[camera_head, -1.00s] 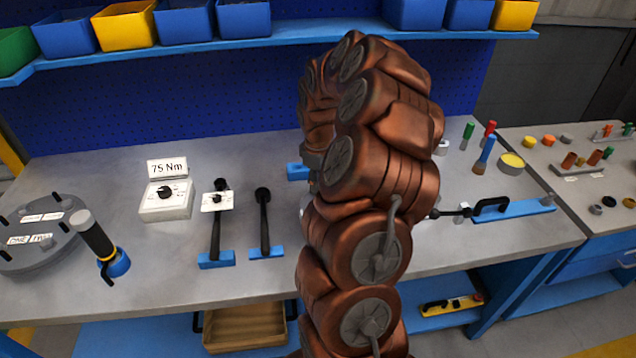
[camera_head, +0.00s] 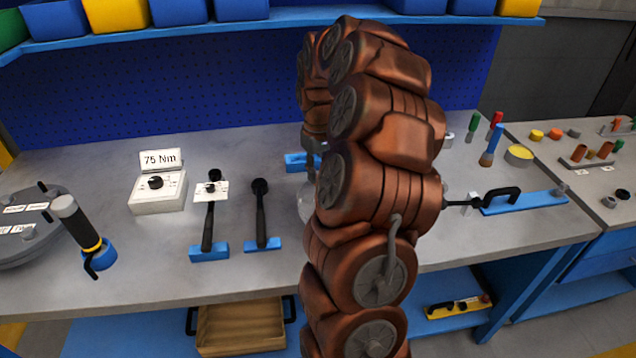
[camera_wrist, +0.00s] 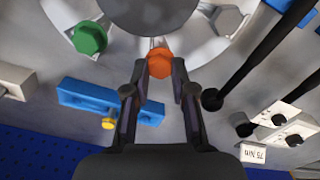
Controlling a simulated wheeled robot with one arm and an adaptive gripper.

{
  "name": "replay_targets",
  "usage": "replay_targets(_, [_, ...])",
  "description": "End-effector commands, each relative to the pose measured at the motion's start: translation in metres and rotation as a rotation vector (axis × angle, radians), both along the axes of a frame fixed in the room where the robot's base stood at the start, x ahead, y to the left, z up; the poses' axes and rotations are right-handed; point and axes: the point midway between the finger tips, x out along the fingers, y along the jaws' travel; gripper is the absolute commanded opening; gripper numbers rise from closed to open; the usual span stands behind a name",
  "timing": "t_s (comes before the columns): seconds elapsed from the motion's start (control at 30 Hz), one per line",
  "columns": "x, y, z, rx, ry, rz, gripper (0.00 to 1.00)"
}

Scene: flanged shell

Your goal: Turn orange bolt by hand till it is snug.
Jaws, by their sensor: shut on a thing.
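The orange bolt (camera_wrist: 159,63) shows its head in the wrist view, at the near edge of the round grey flanged shell (camera_wrist: 185,48). My gripper (camera_wrist: 158,70) is closed around the orange head, one finger on each side. How far the bolt is seated is hidden. A green bolt (camera_wrist: 90,38) and a grey bolt (camera_wrist: 228,20) stand on the same flange to either side. In the head view my arm covers the gripper and the orange bolt; only a pale sliver of the shell (camera_head: 305,205) shows beside the arm.
A blue holder (camera_wrist: 85,97) and a small yellow bolt (camera_wrist: 108,123) lie near my gripper. Two black-handled wrenches (camera_head: 208,225) (camera_head: 261,215) and a 75 Nm box (camera_head: 158,190) stand left. A blue-based tool (camera_head: 525,201) lies right. A shelf with bins (camera_head: 300,35) hangs above.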

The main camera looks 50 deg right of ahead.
Motion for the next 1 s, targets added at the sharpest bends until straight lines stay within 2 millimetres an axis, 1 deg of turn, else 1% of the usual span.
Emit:
replay_targets(0.03, [0.0008, -0.0014, -0.006, -0.003, -0.005, -0.047, 0.0])
replay_targets(0.7, [0.0002, -0.0018, -0.0017, -0.002, -0.006, -0.67, 0.0])
replay_targets(1.0, [0.0002, -0.0016, 0.0007, -0.001, -0.006, -0.865, 0.0])
